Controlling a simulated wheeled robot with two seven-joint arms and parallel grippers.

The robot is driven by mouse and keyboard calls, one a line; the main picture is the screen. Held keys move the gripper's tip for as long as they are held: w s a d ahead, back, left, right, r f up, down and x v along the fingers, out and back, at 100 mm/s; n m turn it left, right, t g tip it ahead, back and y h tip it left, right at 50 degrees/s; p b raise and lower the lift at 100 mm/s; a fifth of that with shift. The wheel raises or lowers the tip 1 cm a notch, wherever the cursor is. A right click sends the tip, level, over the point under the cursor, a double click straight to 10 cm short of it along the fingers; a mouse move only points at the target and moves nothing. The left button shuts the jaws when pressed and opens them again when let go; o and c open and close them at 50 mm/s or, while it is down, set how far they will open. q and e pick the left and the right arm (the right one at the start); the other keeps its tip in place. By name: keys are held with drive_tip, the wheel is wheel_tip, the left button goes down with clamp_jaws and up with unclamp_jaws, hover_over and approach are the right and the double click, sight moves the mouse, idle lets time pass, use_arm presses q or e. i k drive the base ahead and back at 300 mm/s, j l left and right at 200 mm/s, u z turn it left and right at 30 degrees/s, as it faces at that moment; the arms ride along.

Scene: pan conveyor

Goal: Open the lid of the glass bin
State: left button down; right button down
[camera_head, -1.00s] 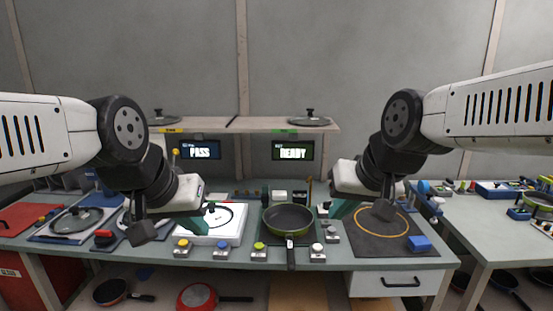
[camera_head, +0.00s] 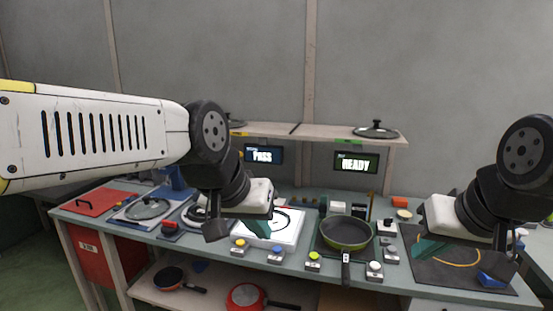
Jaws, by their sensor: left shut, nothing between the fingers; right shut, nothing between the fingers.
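A red bin (camera_head: 97,254) with a small white label stands under the left end of the worktable. Its label is too small to read, so I cannot tell whether it is the glass bin. A flat red panel (camera_head: 100,202) lies at the table's left end above it; I cannot tell whether it is a lid. My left gripper (camera_head: 258,229), with teal fingers, is shut and empty over the white lit panel (camera_head: 284,234), well right of the bin. My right gripper (camera_head: 427,249) is shut and empty at the right, near a dark mat (camera_head: 455,272).
A green pan (camera_head: 346,232) sits mid-table behind several button boxes (camera_head: 314,260). A glass pan lid (camera_head: 148,208) lies on the left of the table. A shelf (camera_head: 310,132) with lids runs behind. Pans (camera_head: 246,297) lie below. Open floor (camera_head: 40,275) shows at the lower left.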

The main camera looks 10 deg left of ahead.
sight(94, 204)
drive_tip(key=u, duration=1.8)
drive_tip(key=i+j+u, duration=0.2)
drive_tip(key=i, duration=1)
drive_tip(key=i+l+u, duration=0.2)
drive_tip(key=i, duration=1)
